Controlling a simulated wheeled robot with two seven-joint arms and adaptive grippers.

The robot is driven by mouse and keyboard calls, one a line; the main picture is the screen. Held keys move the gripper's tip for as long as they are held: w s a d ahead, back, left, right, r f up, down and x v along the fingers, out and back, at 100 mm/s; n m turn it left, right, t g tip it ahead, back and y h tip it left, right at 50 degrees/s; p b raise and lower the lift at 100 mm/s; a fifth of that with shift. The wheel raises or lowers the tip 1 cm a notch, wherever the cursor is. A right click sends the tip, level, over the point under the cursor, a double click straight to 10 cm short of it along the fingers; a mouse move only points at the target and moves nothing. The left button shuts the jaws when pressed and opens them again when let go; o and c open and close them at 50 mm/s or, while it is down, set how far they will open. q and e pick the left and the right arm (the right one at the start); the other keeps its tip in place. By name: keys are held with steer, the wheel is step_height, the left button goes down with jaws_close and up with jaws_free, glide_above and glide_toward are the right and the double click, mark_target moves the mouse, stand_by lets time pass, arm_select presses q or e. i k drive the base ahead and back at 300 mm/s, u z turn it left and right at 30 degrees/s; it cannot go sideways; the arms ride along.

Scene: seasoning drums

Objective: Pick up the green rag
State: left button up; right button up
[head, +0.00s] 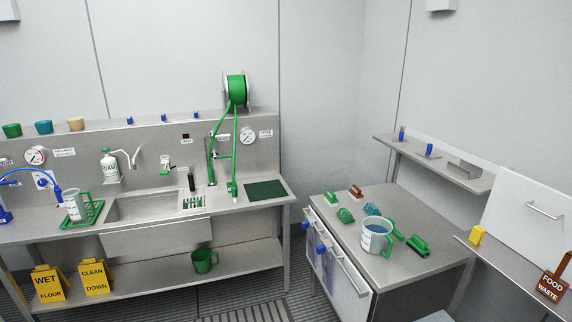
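A flat dark green rectangle (265,190) lies on the steel counter right of the sink; it looks like a cloth or mat, and I cannot tell for sure that it is the green rag. Smaller green pieces, one at the back left (331,197) and one in front of it (345,215), sit on the right-hand steel table; they look more like brushes or scrubbers than cloth. Neither of my grippers shows in the head view.
A sink (155,206) and a green hose reel (236,89) are left of the flat green piece. The right-hand table (335,235) holds a clear jug (377,238) and several brushes. Yellow floor signs (47,283) stand on the lower shelf.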

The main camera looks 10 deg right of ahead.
mark_target(346, 216)
steer(key=z, duration=0.15)
steer(key=i, duration=2.05)
steer(key=z, duration=0.15)
